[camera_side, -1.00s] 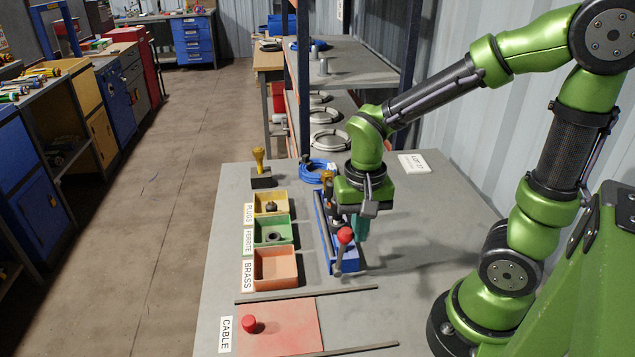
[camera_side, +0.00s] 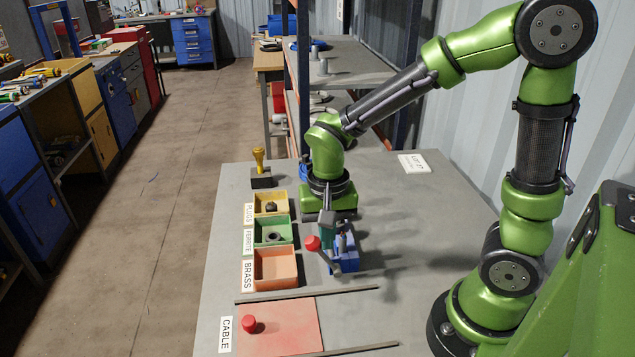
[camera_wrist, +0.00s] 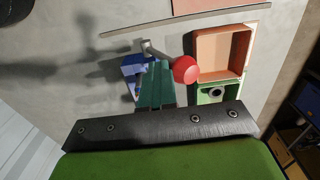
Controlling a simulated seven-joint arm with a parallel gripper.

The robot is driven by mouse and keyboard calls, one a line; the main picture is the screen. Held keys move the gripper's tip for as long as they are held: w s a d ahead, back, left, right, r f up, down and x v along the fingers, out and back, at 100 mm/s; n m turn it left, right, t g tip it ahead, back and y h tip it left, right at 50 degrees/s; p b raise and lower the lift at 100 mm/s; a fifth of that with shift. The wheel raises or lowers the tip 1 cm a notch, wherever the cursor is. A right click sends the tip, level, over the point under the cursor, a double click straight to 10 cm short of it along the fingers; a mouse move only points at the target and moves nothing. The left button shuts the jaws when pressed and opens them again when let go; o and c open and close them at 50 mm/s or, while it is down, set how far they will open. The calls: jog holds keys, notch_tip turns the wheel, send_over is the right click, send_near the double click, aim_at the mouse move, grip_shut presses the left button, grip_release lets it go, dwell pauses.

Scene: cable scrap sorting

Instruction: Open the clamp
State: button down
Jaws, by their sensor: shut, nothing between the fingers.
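The blue clamp (camera_side: 346,262) stands on the grey bench, right of the brass bin, partly hidden by my gripper. Its lever ends in a red knob (camera_side: 312,243) that points left toward the bins. In the wrist view the red knob (camera_wrist: 186,69) is just right of my fingers, and the clamp's blue body (camera_wrist: 133,69) shows left of and behind them. My gripper (camera_side: 327,245) has teal fingers pointing down, close together and empty. In the wrist view my gripper (camera_wrist: 157,67) is beside the lever; I cannot tell whether it touches.
The yellow plugs bin (camera_side: 257,211) and green ferrite bin (camera_side: 258,239) each hold a dark piece. The orange brass bin (camera_side: 264,283) looks empty. A red cable mat (camera_side: 285,325) with a red knob-like piece lies in front.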

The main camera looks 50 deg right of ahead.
jog(key=shift+s+d, duration=0.35)
notch_tip(320, 180, up, 6)
dwell(0.7)
jog(key=s+d+r+n+t+y, duration=0.1)
jog(key=s+r+n+t+y, duration=0.1)
jog(key=s+r+n+t, duration=0.3)
notch_tip(320, 180, up, 3)
jog(key=shift+f+t, duration=0.15)
jog(key=shift+t, duration=0.95)
